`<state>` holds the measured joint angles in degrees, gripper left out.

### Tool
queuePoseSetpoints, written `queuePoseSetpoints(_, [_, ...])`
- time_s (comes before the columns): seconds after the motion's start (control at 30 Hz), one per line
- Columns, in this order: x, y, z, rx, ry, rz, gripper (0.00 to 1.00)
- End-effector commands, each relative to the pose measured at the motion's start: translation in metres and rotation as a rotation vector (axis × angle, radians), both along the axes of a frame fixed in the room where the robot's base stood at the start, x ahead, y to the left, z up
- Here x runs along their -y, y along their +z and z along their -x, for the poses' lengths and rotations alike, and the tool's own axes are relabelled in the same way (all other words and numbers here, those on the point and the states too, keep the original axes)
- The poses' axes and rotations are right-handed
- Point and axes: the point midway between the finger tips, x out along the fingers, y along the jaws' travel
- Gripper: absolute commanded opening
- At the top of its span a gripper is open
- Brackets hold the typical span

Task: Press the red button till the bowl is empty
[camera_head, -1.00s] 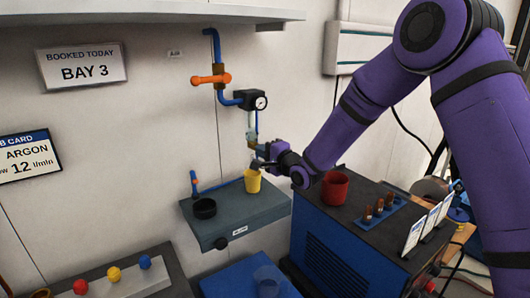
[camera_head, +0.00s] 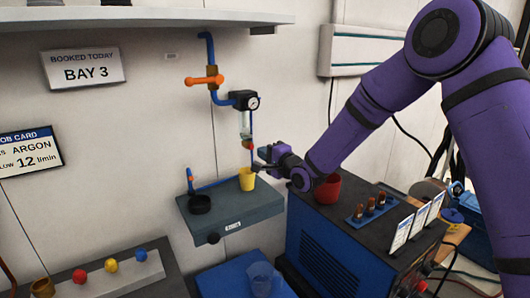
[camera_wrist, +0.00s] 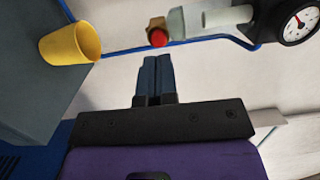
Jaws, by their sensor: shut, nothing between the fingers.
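The red button (camera_wrist: 158,38) sits on a brass fitting (camera_wrist: 155,24) at the lower end of the clear bowl (camera_wrist: 190,20). In the head view, the bowl (camera_head: 245,124) hangs under the black regulator, and the red button (camera_head: 251,146) shows as a small spot. My gripper (camera_wrist: 157,60) is shut and empty, its fingertips a short gap from the button. In the head view, my gripper (camera_head: 262,160) is just right of and below the fitting. I cannot tell how much liquid is in the bowl.
A yellow cup (camera_head: 247,181) stands on a grey shelf (camera_head: 225,216) below the bowl, beside a black dish (camera_head: 200,204). A gauge (camera_head: 253,103) and blue pipe adjoin the regulator. A red cup (camera_head: 326,189) stands on the welder at right.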

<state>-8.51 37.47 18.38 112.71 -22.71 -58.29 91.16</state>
Motion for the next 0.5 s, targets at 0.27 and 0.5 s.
queuePoseSetpoints(0.27, [0.025,-0.001,0.026,-0.002,0.0,0.001,0.0])
queuePoseSetpoints(0.5, [0.05,-0.002,0.054,-0.001,0.0,0.001,0.0])
